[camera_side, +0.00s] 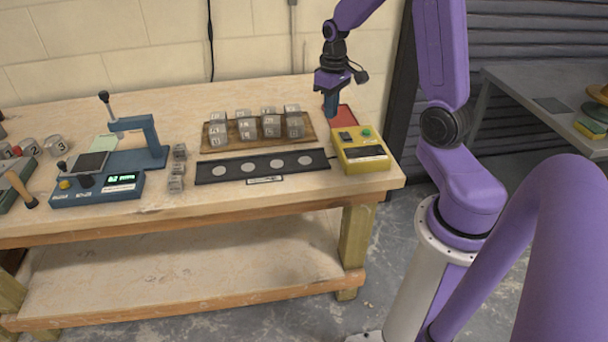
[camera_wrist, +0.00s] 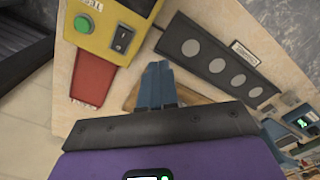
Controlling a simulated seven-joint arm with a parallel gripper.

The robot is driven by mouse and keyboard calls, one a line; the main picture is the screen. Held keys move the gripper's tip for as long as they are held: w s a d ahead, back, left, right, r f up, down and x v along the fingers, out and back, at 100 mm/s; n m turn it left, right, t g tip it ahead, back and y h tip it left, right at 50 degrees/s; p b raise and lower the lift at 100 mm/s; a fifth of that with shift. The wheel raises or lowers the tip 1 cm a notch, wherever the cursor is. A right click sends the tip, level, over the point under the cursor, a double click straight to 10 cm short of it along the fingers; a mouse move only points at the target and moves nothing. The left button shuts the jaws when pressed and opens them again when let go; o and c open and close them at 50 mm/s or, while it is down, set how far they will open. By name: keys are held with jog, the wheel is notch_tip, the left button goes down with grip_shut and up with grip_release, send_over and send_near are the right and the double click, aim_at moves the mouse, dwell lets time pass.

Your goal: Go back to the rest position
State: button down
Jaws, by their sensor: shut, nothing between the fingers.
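My gripper (camera_side: 331,104) hangs above the back right part of the workbench (camera_side: 345,182), near the red tray (camera_side: 345,117) and the yellow box. Its blue fingers are together with nothing between them. In the wrist view the shut fingers (camera_wrist: 158,72) point down toward the bench, beside the wooden board with the grey cubes. The bench surface directly under the fingertips is partly hidden by them.
A yellow box (camera_side: 362,158) with a green button stands at the bench's right end. Grey cubes (camera_side: 268,126) sit on a wooden board, behind a black strip (camera_side: 215,172) with pale discs. A blue press (camera_side: 137,153) stands left. A grey table (camera_side: 535,112) is at right.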

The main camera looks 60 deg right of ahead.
jog(key=s+a+r+n, duration=0.2)
jog(key=s+a+n, duration=0.4)
jog(key=a, duration=0.4)
jog(key=s+a+r+n, duration=0.3)
jog(key=s+a, duration=0.4)
jog(key=a, duration=0.4)
jog(key=s+a+n, duration=0.1)
jog(key=s+n, duration=0.3)
jog(key=s, duration=0.5)
jog(key=shift+a+r, duration=0.25)
jog(key=shift+r, duration=0.05)
